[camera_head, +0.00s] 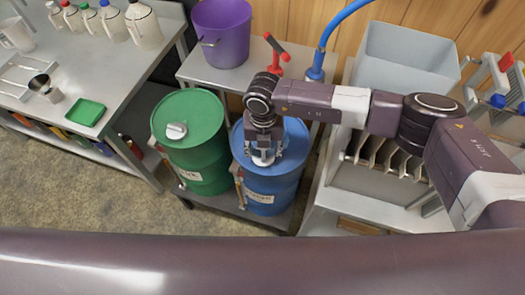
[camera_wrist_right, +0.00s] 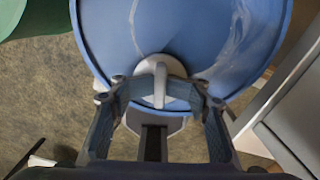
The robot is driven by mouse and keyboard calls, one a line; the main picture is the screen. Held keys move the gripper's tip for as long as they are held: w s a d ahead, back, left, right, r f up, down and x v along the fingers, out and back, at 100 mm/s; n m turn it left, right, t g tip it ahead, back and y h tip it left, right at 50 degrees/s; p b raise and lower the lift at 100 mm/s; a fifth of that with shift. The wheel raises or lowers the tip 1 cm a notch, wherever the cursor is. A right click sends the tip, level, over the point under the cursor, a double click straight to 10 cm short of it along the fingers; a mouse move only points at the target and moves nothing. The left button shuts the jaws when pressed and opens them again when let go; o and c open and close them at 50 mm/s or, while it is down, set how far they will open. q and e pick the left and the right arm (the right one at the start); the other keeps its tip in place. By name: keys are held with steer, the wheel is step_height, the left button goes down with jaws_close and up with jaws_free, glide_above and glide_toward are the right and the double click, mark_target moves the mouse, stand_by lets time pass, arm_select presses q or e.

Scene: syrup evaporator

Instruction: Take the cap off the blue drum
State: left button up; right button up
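The blue drum (camera_head: 268,190) stands upright on a low shelf in the head view, and its blue top (camera_wrist_right: 205,30) fills the upper part of the right wrist view. Its pale cap (camera_wrist_right: 158,72), with a raised bar across it, sits on the top near the rim. My right gripper (camera_head: 263,158) points down over the drum top. In the right wrist view the right gripper (camera_wrist_right: 160,92) is open, its fingers spread on either side of the cap. I cannot tell whether they touch it. In the head view the gripper hides the cap. My left gripper is not in view.
A green drum (camera_head: 205,165) with its own white cap (camera_head: 176,131) stands close to the left. A purple bucket (camera_head: 222,30), a red handle (camera_head: 276,55) and a blue hose (camera_head: 323,45) are behind.

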mark_target(264, 153)
steer(key=shift+s+d+f, duration=0.1)
steer(key=shift+s, duration=0.05)
jaws_close()
steer(key=shift+s+d+r+p, duration=0.15)
steer(key=shift+r+p, duration=0.25)
steer(key=shift+r, duration=0.2)
steer(key=shift+s+a+r+p, duration=0.1)
steer(key=shift+r+p, duration=0.25)
steer(key=shift+r, duration=0.2)
steer(key=shift+w+r+p, duration=0.3)
steer(key=shift+r+p, duration=0.05)
steer(key=shift+r, duration=0.1)
steer(key=shift+r+p, duration=0.45)
steer(key=shift+r, duration=0.4)
steer(key=shift+w+r, duration=0.1)
steer(key=shift+r, duration=0.1)
